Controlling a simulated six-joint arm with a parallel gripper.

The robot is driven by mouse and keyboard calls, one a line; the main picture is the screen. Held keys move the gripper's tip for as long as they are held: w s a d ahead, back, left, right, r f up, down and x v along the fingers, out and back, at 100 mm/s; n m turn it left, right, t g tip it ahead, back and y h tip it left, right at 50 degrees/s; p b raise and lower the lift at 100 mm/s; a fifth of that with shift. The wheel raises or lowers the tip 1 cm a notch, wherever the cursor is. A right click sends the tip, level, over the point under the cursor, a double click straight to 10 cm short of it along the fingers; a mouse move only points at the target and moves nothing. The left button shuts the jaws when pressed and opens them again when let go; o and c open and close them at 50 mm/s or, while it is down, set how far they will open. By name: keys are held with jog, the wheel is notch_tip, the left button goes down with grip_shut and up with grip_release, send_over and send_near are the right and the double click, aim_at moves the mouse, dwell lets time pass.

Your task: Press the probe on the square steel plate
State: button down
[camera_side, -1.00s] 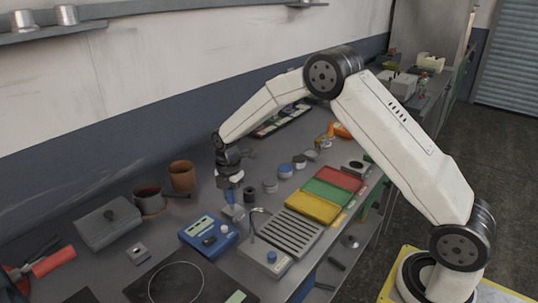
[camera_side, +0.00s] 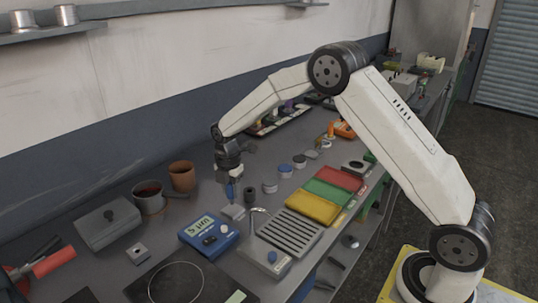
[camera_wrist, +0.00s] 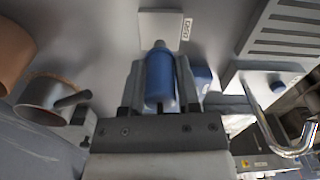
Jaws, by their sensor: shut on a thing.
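My gripper (camera_side: 230,178) is shut on the blue probe (camera_wrist: 160,78), which points down at the bench in the side view (camera_side: 230,190). The square steel plate (camera_side: 233,212) is a small grey square just below the probe tip. In the wrist view the plate (camera_wrist: 158,22) shows beyond the tip, with a small printed label beside it. The tip appears slightly above the plate; contact is hard to tell. The blue gauge (camera_side: 208,237) lies nearer the camera, its display showing what looks like "5 µm".
A grey pot (camera_side: 148,199) and brown pot (camera_side: 182,176) stand to the left. A curved tap (camera_side: 256,213) and ribbed grey tray (camera_side: 291,233) are close on the right. Yellow, green and red trays (camera_side: 327,194) lie beyond. A small dark cylinder (camera_side: 250,194) stands near the plate.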

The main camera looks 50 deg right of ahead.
jog(key=shift+r, duration=1.6)
